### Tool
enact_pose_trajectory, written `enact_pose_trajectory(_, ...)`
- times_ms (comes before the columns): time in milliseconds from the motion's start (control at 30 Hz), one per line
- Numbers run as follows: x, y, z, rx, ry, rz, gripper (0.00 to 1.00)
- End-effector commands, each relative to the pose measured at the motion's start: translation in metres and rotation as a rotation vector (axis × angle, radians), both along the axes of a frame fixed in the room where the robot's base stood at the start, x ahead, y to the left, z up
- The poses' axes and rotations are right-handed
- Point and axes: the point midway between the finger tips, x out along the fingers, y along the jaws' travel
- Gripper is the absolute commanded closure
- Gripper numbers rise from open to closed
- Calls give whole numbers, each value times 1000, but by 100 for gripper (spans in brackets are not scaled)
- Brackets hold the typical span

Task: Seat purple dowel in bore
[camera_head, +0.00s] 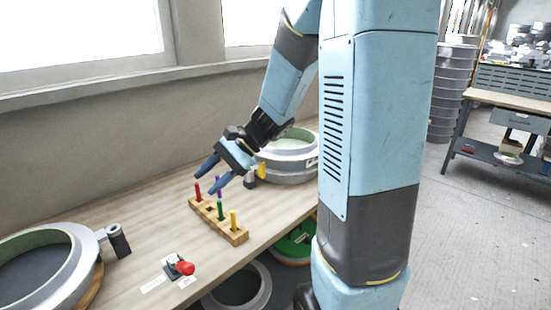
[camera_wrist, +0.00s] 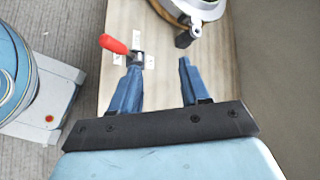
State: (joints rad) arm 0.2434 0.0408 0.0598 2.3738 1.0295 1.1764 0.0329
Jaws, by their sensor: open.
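My gripper (camera_head: 206,181) is open, its blue fingers apart and pointing down-left over the wooden block (camera_head: 240,236) on the bench. The purple dowel (camera_head: 217,179) shows as a thin upright piece partly hidden behind one finger; its lower end and whether it stands in the block cannot be told. A red dowel (camera_head: 198,190), a green dowel (camera_head: 220,211) and a yellow dowel (camera_head: 233,219) stand upright at the block. A dark square opening (camera_head: 209,207) shows in the block's top. In the wrist view, nothing is between the open fingers (camera_wrist: 159,64); the block and dowels are not seen there.
A red-handled toggle clamp (camera_head: 180,266) with white labels sits near the bench front, also in the wrist view (camera_wrist: 114,44). A round mould (camera_head: 60,262) lies at left, and another mould (camera_head: 288,172) with a yellow piece (camera_head: 262,171) stands behind the gripper. Bench (camera_head: 130,209) left of the block is clear.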

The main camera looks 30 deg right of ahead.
Motion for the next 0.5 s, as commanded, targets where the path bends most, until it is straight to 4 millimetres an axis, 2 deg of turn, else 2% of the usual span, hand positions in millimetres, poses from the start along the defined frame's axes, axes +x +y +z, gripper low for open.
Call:
enact_pose_trajectory(33,-12,1,7,-52,-38,41,54)
enact_pose_trajectory(200,-46,-4,23,-228,-152,164,54)
enact_pose_trajectory(500,-98,-26,49,-542,-373,354,54)
